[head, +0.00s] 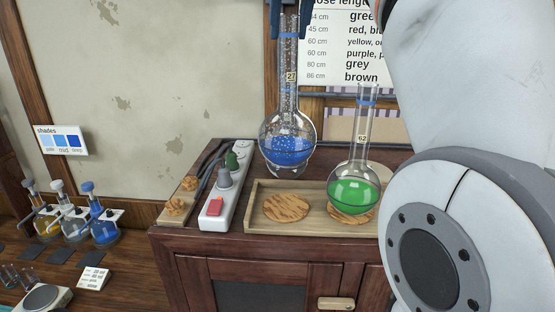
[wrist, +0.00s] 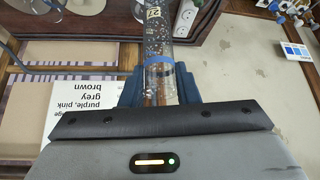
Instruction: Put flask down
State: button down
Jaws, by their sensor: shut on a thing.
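A round-bottomed glass flask with blue liquid (head: 287,145) hangs upright by its long neck, above the back left part of a wooden tray (head: 284,185). Its neck carries a blue band and a tag reading 27. My gripper (head: 289,18), at the top edge of the head view, is shut on the neck. In the wrist view the gripper (wrist: 160,88) has its blue fingers on both sides of the neck (wrist: 156,55) near the blue band. The left mat (head: 287,207) is bare.
A white power strip (head: 225,192) with plugs lies left of the tray. A hose-length chart (head: 340,45) hangs behind. My arm covers the right side.

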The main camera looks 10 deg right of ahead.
aim_at(290, 75)
jog(key=shift+w+f, duration=0.15)
jog(key=shift+f, duration=0.05)
jog(key=shift+f+b, duration=0.85)
jog(key=shift+f, duration=3.9)
jog(key=shift+f, duration=0.2)
jog(key=c, duration=1.1)
grip_release()
jog(key=shift+r, duration=0.1)
